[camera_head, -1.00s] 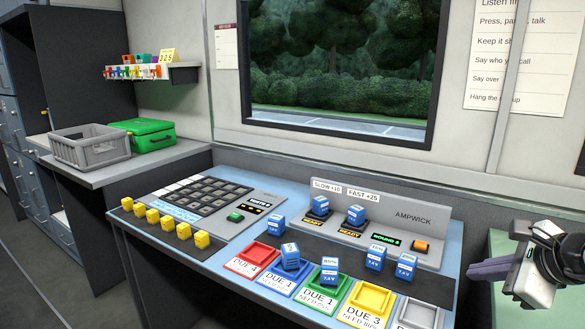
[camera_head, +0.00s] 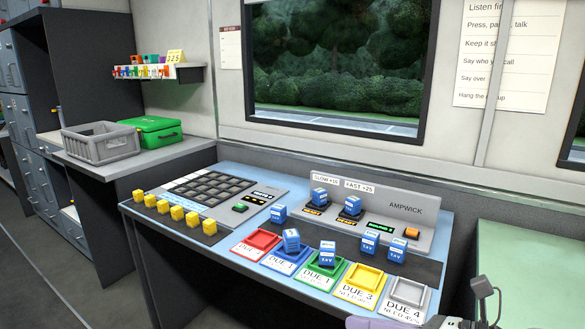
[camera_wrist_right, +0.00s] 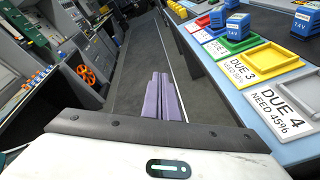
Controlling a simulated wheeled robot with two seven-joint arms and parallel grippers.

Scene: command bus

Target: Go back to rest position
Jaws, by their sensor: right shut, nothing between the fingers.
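My right gripper (camera_head: 378,323) shows at the bottom edge of the head view, mostly cut off by the frame. In the right wrist view its two purple fingers (camera_wrist_right: 163,98) lie together, shut and empty, over the dark floor beside the table's front edge. It is apart from the table and the trays. My left gripper is in neither view.
The blue table (camera_head: 222,248) holds red, blue, green, yellow and grey trays (camera_head: 405,297), blue batteries (camera_head: 370,245), a charger (camera_head: 405,208), a keypad (camera_head: 215,192) and yellow cubes (camera_head: 164,207). A green counter (camera_head: 525,265) stands right. Floor (camera_wrist_right: 135,60) is clear left of the table.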

